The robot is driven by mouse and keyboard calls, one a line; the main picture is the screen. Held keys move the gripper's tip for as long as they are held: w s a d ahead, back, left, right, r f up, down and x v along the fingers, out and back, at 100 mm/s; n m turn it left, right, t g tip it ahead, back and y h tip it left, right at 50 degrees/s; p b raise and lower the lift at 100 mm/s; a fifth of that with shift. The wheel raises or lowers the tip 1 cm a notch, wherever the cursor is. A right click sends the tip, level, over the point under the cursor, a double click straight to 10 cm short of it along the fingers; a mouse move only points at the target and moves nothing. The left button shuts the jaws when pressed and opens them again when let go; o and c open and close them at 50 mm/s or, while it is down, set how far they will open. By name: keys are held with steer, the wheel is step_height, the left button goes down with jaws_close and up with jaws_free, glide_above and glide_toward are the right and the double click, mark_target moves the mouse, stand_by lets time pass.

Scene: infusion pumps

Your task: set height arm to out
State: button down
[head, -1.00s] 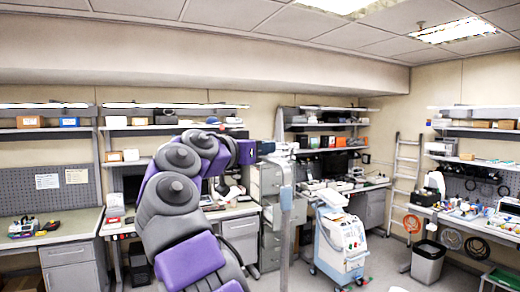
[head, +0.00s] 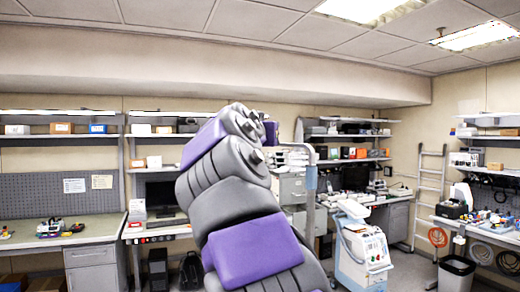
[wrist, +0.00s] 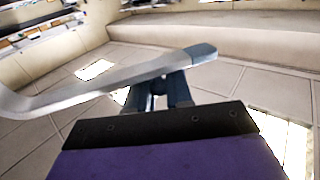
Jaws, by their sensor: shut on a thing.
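The height arm (wrist: 112,88) is a pale grey bar with a blue-grey end, crossing the wrist view from the left edge to the upper middle. My gripper (wrist: 160,82) has its dark fingers on this bar near its blue-grey end and is shut on it. In the head view, the slim grey-blue post (head: 310,188) stands upright just right of my arm, with a pale curved bar (head: 298,146) at its top. My arm hides most of the gripper there.
A white and blue wheeled machine (head: 362,250) stands right of the post. Grey drawer cabinets (head: 291,190) are behind it. A ladder (head: 428,190) leans at the back wall, and a bin (head: 457,274) stands at right. Workbenches line the walls.

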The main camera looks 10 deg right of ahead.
steer(key=s+a+n+t+y+p, duration=0.1)
steer(key=s+a+n+y+p, duration=0.3)
steer(key=s+n+y+p, duration=0.4)
steer(key=n+y+p, duration=0.2)
steer(key=y, duration=0.5)
steer(key=shift+s+a+r+t, duration=0.15)
steer(key=shift+s+a+t, duration=0.1)
steer(key=shift+a+t, duration=0.15)
steer(key=shift+f+n+y+p, duration=0.2)
steer(key=shift+n+y+p, duration=0.1)
steer(key=shift+y, duration=0.2)
steer(key=c, duration=1.4)
jaws_free()
steer(key=shift+s, duration=0.1)
steer(key=shift+o, duration=1.4)
steer(key=shift+s+d+r, duration=0.2)
steer(key=shift+s+r, duration=0.05)
steer(key=shift+s, duration=0.5)
steer(key=b+v, duration=0.2)
steer(key=v, duration=1.4)
steer(key=shift+s+d, duration=0.15)
steer(key=shift+d, duration=0.4)
